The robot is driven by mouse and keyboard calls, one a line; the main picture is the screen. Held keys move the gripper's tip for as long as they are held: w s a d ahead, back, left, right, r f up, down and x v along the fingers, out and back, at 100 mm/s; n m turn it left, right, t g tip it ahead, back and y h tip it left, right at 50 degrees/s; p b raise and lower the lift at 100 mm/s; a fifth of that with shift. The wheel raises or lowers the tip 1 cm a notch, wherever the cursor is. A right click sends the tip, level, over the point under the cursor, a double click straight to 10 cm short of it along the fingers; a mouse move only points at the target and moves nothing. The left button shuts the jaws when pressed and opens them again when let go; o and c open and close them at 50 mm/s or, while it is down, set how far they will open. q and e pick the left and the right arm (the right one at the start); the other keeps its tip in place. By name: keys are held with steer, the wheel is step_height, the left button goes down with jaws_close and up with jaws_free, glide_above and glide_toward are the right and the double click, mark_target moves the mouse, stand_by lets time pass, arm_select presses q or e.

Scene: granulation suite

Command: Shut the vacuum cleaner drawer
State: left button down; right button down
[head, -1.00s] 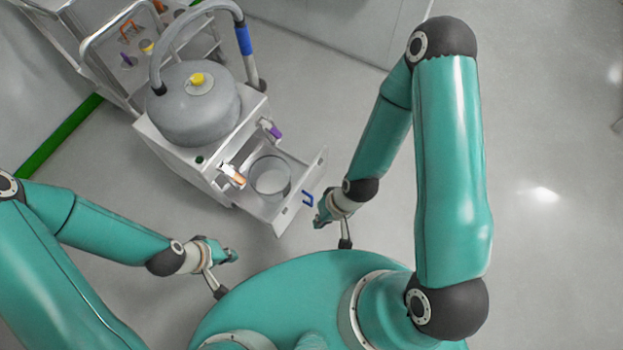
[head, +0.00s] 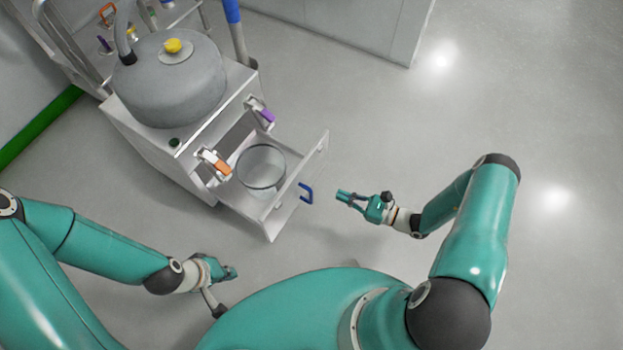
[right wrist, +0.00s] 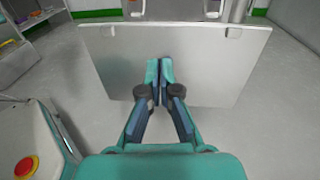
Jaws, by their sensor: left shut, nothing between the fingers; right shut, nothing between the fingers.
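The vacuum cleaner (head: 172,85) is a grey drum on a white cabinet at the upper left of the head view. Its drawer (head: 283,205) is pulled out towards me, with a round clear container (head: 261,168) inside and a blue handle (head: 306,193) on its front. My right gripper (head: 341,196) is shut and empty, just right of the handle and apart from it. In the right wrist view the shut fingertips (right wrist: 160,64) point at the flat drawer front (right wrist: 215,70). My left gripper (head: 233,272) is shut and empty, low in front of the drawer.
Two latches, one orange (head: 222,167) and one purple (head: 267,115), sit on the cabinet's front above the drawer. A cart (head: 60,50) stands behind the cleaner. A red button (right wrist: 26,166) shows on my base. The floor on the right is clear.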

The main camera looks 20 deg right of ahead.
steer(key=d+f+m+t, duration=0.1)
steer(key=d, duration=0.1)
steer(key=h+b, duration=0.1)
glide_toward(304, 166)
steer(key=shift+t, duration=0.4)
steer(key=x, duration=0.7)
steer(key=shift+a+f, duration=0.1)
steer(key=shift+f, duration=0.25)
steer(key=shift+a, duration=0.2)
steer(key=shift+d, duration=0.15)
